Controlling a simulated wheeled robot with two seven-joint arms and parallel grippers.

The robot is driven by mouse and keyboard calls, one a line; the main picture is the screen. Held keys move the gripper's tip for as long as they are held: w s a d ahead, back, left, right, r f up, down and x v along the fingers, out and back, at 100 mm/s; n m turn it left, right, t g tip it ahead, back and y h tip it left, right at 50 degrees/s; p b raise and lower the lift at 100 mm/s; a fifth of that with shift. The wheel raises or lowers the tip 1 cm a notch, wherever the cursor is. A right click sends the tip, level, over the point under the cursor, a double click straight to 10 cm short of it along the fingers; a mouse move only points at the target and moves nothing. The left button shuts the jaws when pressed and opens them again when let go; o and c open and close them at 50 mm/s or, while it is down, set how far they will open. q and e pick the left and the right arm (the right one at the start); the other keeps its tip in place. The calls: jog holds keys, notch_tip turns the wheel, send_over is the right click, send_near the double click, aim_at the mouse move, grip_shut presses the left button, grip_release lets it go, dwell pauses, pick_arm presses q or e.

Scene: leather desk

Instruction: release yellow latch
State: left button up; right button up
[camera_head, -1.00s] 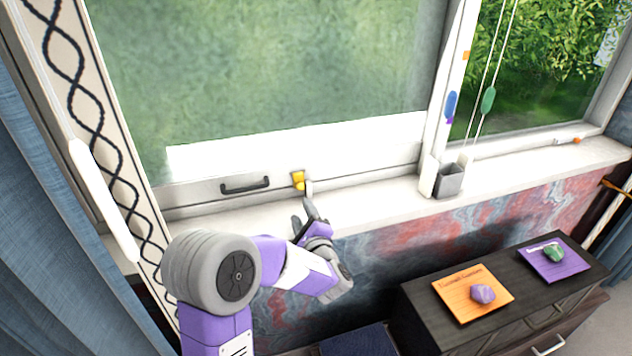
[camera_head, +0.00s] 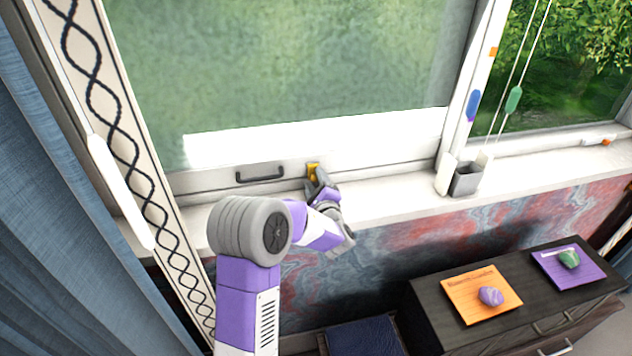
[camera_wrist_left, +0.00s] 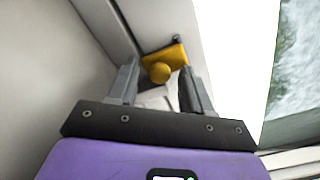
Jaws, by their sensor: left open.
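The yellow latch (camera_head: 313,170) sits on the lower rail of the window sash, right of the black handle (camera_head: 260,173). In the left wrist view the latch shows as a yellow plate with a round yellow knob (camera_wrist_left: 160,73). My left gripper (camera_head: 319,184) is at the latch. Its two grey fingers (camera_wrist_left: 158,82) are open, one on each side of the knob in the wrist picture. I cannot tell whether either finger touches the latch. My right gripper is not in view.
The white sill (camera_head: 395,205) runs below the window. A dark cabinet (camera_head: 440,318) at lower right bears an orange card (camera_head: 465,300) and a purple card (camera_head: 590,272), each with a stone. A blue curtain (camera_head: 50,230) hangs at left.

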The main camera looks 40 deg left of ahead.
aim_at(315, 177)
pick_arm(q)
grip_shut()
jog(key=shift+d+r+g+h+p, duration=0.1)
jog(key=shift+r+g+h+p, duration=0.25)
jog(key=shift+p, duration=0.45)
jog(key=r+g+h+p, duration=0.1)
jog(key=p, duration=0.2)
jog(key=r+g+h+p, duration=0.1)
jog(key=h+p, duration=0.1)
jog(key=p, duration=0.2)
jog(key=r+g+h+p, duration=0.1)
jog(key=p, duration=0.3)
jog(key=shift+s+d+g+h, duration=0.2)
jog(key=shift+d+g+h, duration=0.05)
jog(key=r+g+h+p, duration=0.1)
jog(key=h+p, duration=0.1)
jog(key=p, duration=0.5)
jog(key=a+r+g+h+p, duration=0.1)
jog(key=g+h+p, duration=0.1)
jog(key=p, duration=0.6)
jog(key=w+r+g+h+p, duration=0.1)
jog(key=g+h+p, duration=0.1)
jog(key=p, duration=0.5)
jog(key=shift+a+r+h, duration=0.2)
jog(key=shift+h, duration=0.1)
jog(key=shift+w+a+r+g+h+p, duration=0.15)
jog(key=shift+g+h+p, duration=0.25)
jog(key=shift+g+h, duration=0.15)
jog(key=shift+a, duration=0.1)
grip_release()
